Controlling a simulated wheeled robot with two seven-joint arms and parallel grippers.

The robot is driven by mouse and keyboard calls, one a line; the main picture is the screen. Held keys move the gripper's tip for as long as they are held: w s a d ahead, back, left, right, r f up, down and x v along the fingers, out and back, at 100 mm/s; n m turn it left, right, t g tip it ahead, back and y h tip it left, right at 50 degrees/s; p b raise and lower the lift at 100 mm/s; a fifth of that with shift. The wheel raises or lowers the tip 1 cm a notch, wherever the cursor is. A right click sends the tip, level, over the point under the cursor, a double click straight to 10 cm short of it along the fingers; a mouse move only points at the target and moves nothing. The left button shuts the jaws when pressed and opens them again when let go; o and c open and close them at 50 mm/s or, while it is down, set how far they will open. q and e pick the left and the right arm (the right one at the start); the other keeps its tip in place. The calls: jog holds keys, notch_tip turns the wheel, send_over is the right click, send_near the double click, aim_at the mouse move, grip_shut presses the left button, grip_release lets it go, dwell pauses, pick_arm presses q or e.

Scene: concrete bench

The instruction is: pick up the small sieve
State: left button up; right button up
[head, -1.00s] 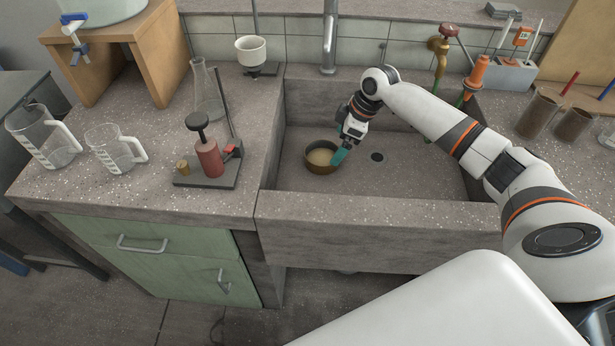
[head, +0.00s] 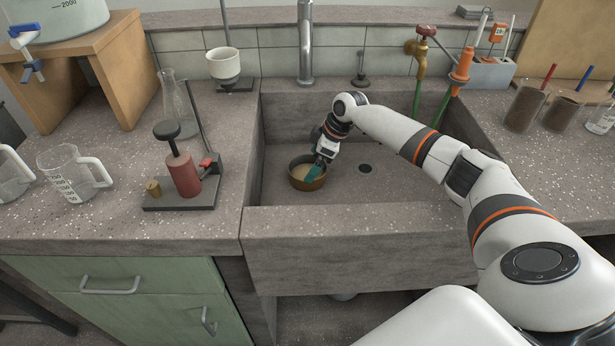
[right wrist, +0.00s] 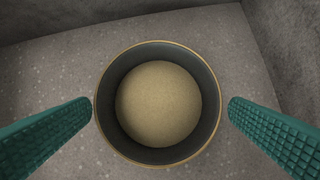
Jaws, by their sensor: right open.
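The small sieve (head: 307,183) is a round, brass-rimmed pan with a dark inner wall and a tan mesh bottom. It lies upright on the sink floor, left of the drain. In the right wrist view the sieve (right wrist: 158,152) sits centred between my two teal fingers. My right gripper (head: 316,172) is open and points down at the sieve, with one finger at its near right side in the head view. The fingers look apart from the rim in the wrist view; their exact height over it is hard to tell. My left gripper is not in view.
The stone sink (head: 345,225) has raised walls around the sieve, with a drain hole (head: 365,169) to the right. A tap (head: 306,45) stands behind. A red-cylinder stand (head: 184,174) and beakers (head: 74,172) are on the left counter. The sink floor is otherwise clear.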

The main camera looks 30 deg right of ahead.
aim_at(303, 176)
jog(key=x, duration=0.4)
jog(key=shift+a+f+b, duration=0.2)
jog(key=shift+b, duration=0.15)
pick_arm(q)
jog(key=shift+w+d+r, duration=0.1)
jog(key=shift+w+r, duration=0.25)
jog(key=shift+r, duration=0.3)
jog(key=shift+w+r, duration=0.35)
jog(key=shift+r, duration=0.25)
pick_arm(e)
jog(key=shift+c, duration=0.2)
jog(key=c, duration=0.9)
